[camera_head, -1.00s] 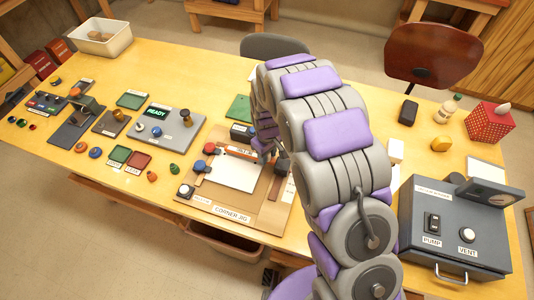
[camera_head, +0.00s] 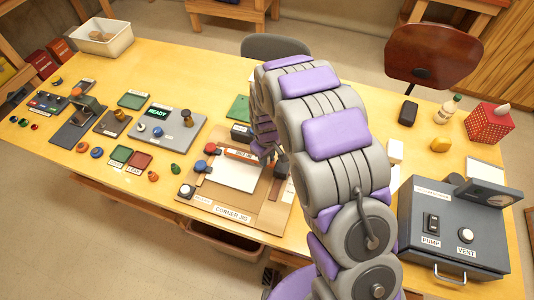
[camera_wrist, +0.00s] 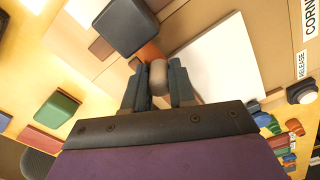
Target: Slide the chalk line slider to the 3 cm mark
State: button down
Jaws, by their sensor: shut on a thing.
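The corner jig (camera_head: 268,213) is a tan board with a white sheet (camera_head: 236,176) on it. An orange strip (camera_head: 240,154) with a white label runs along the sheet's far edge; it also shows in the wrist view (camera_wrist: 151,52). My gripper (camera_wrist: 158,88) is shut on a rounded tan-brown knob (camera_wrist: 158,74), apparently the chalk line slider, at the strip. In the head view my gripper (camera_head: 264,157) is at the strip's right end, and my arm partly hides it. I cannot read any centimetre marks or the slider's position on a scale.
A dark block (camera_head: 281,170) stands right of the sheet, and another (camera_head: 241,132) behind the strip. A grey pump box (camera_head: 455,232) stands at the right.

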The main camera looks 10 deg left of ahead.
jog(key=c, duration=0.9)
grip_release()
notch_tip(320, 180, up, 17)
jog(key=shift+w+r+p, duration=0.1)
jog(key=shift+r+p, duration=0.05)
jog(key=shift+p, duration=0.8)
